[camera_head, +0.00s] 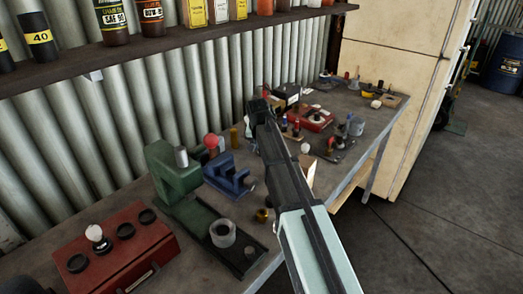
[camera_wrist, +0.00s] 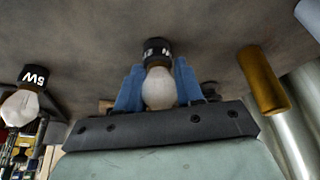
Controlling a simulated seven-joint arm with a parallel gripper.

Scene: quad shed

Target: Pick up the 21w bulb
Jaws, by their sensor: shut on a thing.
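In the wrist view my gripper (camera_wrist: 158,84) has its two blue fingers closed on either side of a bulb (camera_wrist: 159,90). This bulb has white glass and a black collar, and the lettering on the collar is only partly visible, so I cannot read its rating. I cannot tell whether it still touches the bench. A second bulb (camera_wrist: 22,106) with white glass and a black collar marked 5W is at the left, apart from my fingers. In the head view my dark wrist (camera_head: 262,115) reaches over the bench and hides the fingertips and held bulb.
A brass cylinder (camera_wrist: 262,80) stands close to the right of my fingers. On the bench are a red box (camera_head: 118,250) with round sockets, a green press (camera_head: 175,180), a blue vise (camera_head: 230,175) and another red case (camera_head: 312,120). A shelf (camera_head: 180,45) runs above the bench.

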